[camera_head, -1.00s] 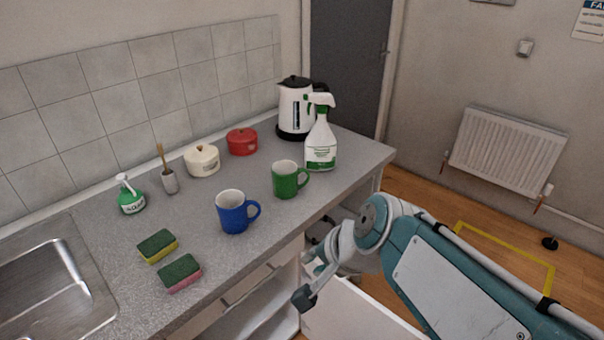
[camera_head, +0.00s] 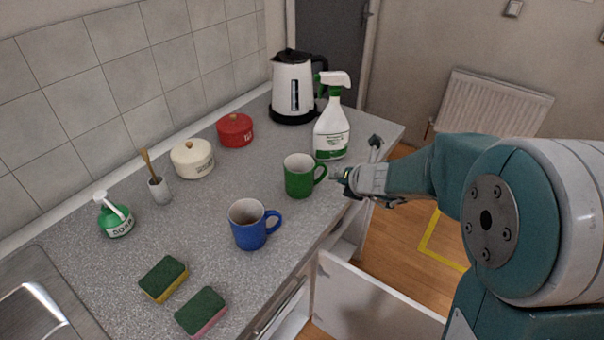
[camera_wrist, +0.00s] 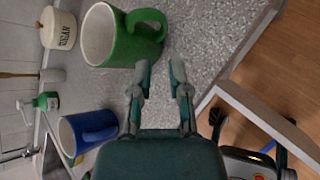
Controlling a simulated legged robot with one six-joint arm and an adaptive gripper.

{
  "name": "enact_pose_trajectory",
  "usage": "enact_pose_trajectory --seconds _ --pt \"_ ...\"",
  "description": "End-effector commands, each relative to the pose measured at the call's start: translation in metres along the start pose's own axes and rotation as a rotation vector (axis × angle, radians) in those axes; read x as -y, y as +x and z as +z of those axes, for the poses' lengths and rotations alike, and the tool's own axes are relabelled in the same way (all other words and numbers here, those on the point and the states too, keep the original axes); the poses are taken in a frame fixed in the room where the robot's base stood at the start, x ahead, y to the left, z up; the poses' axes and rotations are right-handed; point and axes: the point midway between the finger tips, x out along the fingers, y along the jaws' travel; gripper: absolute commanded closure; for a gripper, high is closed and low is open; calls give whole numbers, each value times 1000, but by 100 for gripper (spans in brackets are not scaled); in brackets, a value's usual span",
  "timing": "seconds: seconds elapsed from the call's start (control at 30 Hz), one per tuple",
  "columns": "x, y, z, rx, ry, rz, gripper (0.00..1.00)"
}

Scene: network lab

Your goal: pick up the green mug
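The green mug (camera_head: 299,178) stands upright on the grey counter, its handle turned to the right toward my arm. In the wrist view the green mug (camera_wrist: 103,42) is at the upper left, with its handle just beyond my fingertips. My gripper (camera_head: 358,180) is at the counter's front edge, just right of the handle. In the wrist view my gripper (camera_wrist: 160,72) shows two fingers apart with nothing between them. Whether a finger touches the handle cannot be told.
The blue mug (camera_head: 251,226) stands nearer, left of my gripper. A spray bottle (camera_head: 331,138) and kettle (camera_head: 292,92) stand behind the green mug. Red pot (camera_head: 235,131), cream pot (camera_head: 192,159), soap bottle (camera_head: 116,218) and sponges (camera_head: 163,279) are farther left. An open cabinet door (camera_head: 365,303) is below.

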Motion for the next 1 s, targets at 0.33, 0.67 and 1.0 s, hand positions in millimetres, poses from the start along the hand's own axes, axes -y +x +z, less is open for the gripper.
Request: enact_pose_trajectory --seconds 0.33,0.67,1.0 --pt "-3 50 -2 -4 -8 -3 77" --pt "-1 86 1 -5 -10 -3 77" --pt "-1 104 2 -2 -10 -4 77"
